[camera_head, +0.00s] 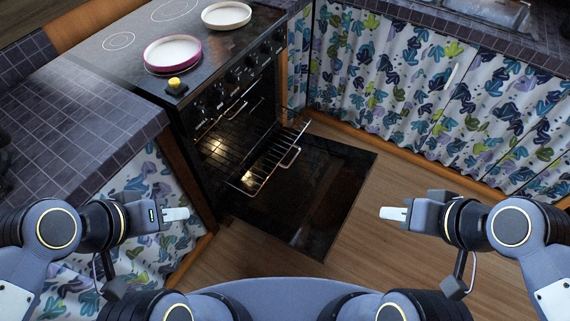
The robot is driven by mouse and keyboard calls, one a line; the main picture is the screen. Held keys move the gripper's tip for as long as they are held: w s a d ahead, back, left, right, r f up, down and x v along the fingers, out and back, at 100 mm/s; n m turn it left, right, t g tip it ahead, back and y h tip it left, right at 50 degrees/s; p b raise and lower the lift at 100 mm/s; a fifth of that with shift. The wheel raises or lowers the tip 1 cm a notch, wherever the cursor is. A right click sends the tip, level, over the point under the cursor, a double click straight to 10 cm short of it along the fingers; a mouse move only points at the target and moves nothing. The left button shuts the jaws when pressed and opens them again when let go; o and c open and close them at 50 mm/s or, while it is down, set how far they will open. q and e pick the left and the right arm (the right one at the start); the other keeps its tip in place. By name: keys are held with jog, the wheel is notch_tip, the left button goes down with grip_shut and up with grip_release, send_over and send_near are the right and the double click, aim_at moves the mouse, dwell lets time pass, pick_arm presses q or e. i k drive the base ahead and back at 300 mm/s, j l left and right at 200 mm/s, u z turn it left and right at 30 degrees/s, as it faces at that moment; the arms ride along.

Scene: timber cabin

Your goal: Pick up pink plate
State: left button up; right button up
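The pink plate (172,54) lies on the black stovetop, with a pink outer rim and a pale inside. My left gripper (186,214) is in front of the stove's left side, below and well apart from the plate. My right gripper (383,213) is over the floor on the right, far from the plate. Both grippers hold nothing that I can see. Each shows its fingers edge-on, so the gap between them cannot be made out.
A pale plate (226,15) lies behind the pink one. A yellow-topped dark object (175,85) sits at the stovetop's front edge. The oven door (311,194) is open downward, with a wire rack (272,160) pulled partly out. A tiled counter (68,128) stands left. Wooden floor is clear at right.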

aim_at(173, 52)
jog(key=i+j+u, duration=0.65)
jog(key=i+j, duration=0.15)
jog(key=u, duration=1.15)
